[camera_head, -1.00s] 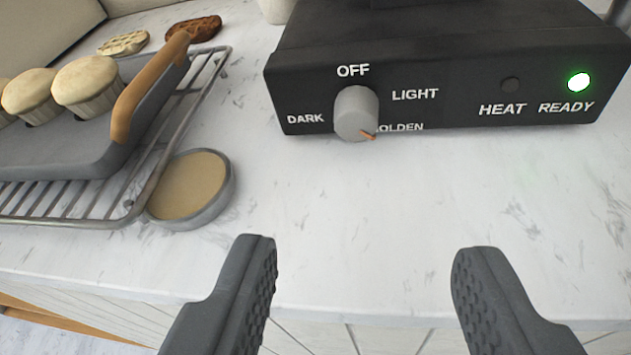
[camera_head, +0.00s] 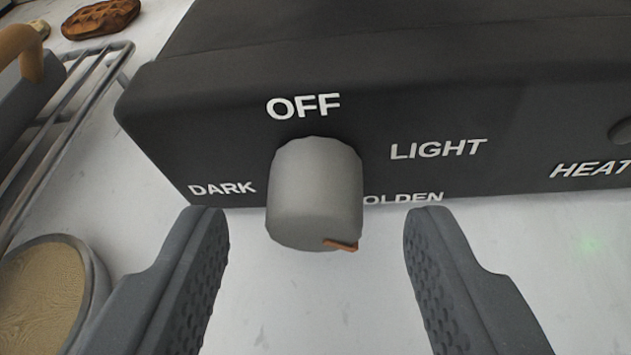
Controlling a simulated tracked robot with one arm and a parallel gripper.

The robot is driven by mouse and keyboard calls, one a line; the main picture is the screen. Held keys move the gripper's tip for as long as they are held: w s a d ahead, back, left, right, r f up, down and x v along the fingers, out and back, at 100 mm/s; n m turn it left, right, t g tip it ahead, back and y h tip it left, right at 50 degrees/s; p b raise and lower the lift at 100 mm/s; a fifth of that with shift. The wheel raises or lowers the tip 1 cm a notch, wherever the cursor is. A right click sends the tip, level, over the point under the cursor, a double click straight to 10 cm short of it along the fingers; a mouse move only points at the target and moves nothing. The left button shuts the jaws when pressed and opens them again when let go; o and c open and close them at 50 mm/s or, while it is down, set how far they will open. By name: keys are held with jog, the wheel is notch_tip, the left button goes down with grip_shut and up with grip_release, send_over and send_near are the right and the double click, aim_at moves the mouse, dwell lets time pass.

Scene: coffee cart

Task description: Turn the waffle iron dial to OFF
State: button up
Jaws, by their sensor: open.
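The black waffle iron (camera_head: 420,100) fills the upper part of the view. Its grey dial (camera_head: 315,190) sticks out of the front face, with OFF above it, LIGHT to the right, DARK to the left and GOLDEN at the lower right, partly covered by the dial. The dial's orange pointer mark (camera_head: 341,244) sits at its lower right, toward GOLDEN. My gripper (camera_head: 315,225) is open and empty. Its two fingers stand to the left and right of the dial, with a gap on each side and no visible contact.
A wire rack (camera_head: 70,125) with a grey tray (camera_head: 32,105) stands at the left. A round, tan-topped lid or dish (camera_head: 45,295) lies at the lower left, close to my left finger. White marble counter is clear below the iron.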

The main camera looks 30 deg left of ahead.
jog(key=shift+w+a+f, duration=0.2)
jog(key=shift+w+f, duration=0.05)
jog(key=shift+w, duration=0.15)
jog(key=c, duration=1)
jog(key=shift+o, duration=0.4)
jog(key=shift+a, duration=0.4)
jog(key=shift+d, duration=0.25)
jog(key=shift+c, duration=0.4)
jog(key=shift+d, duration=0.1)
